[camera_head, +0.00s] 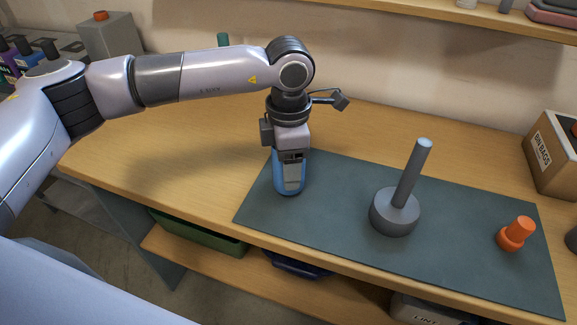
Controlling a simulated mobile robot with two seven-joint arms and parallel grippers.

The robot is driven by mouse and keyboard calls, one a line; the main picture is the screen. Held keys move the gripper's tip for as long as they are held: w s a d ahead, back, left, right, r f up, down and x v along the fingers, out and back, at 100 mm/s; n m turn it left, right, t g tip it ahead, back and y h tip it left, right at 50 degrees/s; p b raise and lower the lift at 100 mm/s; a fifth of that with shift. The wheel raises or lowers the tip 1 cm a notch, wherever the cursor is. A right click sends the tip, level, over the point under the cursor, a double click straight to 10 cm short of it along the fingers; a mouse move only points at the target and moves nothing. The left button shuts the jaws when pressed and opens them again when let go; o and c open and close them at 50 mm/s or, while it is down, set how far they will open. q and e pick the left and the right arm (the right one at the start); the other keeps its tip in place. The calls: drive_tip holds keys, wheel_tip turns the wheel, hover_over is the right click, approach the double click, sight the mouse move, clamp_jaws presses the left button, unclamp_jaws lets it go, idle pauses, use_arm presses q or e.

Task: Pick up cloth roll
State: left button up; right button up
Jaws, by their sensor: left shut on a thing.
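My left gripper (291,178) points down over the left end of the dark mat (335,215). It is shut on a blue rounded thing (278,182), which seems to be the cloth roll. The gripper hides most of it, and only its blue edges show at the sides and bottom. I cannot tell whether it touches the mat. My right gripper is not in view.
A grey round base with a tilted rod (395,208) stands mid-mat. An orange knobbed piece (515,234) is at the mat's right. A bin bags box (555,150) stands behind. A green tray (200,235) is below. The wooden bench (190,170) is clear left of the mat.

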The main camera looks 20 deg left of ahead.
use_arm(q)
wheel_tip(320, 180, up, 19)
drive_tip(key=shift+b, duration=0.35)
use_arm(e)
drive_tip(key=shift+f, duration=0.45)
